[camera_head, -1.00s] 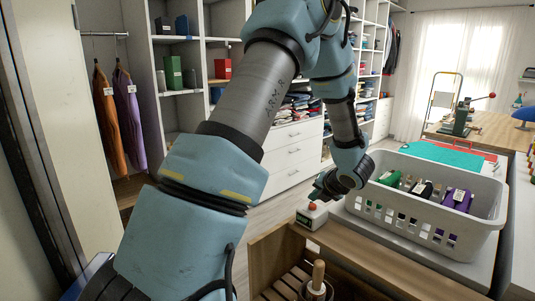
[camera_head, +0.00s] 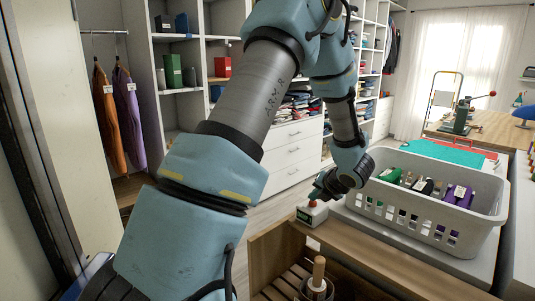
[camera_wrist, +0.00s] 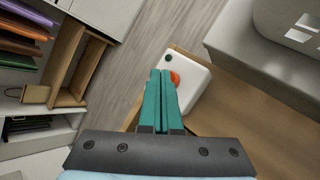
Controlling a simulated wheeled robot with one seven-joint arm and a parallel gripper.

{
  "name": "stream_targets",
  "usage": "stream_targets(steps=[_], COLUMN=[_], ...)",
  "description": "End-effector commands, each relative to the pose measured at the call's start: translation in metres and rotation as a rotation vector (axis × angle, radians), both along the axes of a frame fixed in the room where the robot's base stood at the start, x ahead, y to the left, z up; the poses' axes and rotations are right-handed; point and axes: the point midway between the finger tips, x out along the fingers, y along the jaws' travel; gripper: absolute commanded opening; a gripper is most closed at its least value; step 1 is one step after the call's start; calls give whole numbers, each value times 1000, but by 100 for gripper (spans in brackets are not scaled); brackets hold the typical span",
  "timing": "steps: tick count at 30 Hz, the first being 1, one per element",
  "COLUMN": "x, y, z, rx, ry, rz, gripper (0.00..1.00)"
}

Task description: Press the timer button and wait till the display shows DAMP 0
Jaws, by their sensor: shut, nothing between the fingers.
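The timer (camera_head: 311,213) is a small white box with a red button (camera_head: 312,204) on top and a dark display on its front face. It stands on the wooden counter beside the laundry basket. The display text is too small to read. In the wrist view the white timer (camera_wrist: 193,92) and its orange-red button (camera_wrist: 175,78) show just beyond my fingers. My gripper (camera_wrist: 160,75) is shut and empty, its teal fingers together. The fingertips lie beside the button and partly overlap its left edge; I cannot tell whether they touch it. In the head view my gripper (camera_head: 318,194) is just above the timer.
A white laundry basket (camera_head: 400,220) holding green, black and purple items stands right of the timer. A wooden bin (camera_head: 268,262) with a wooden-handled container (camera_head: 317,285) is in front. Shelves and drawers (camera_head: 293,150) line the back. Floor shows left of the counter.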

Motion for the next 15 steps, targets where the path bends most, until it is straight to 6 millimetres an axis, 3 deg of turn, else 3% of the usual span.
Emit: stream_targets(steps=[15], x=[0], y=[0], z=[-5], rx=[0], ry=[0], rz=[0], gripper=[0])
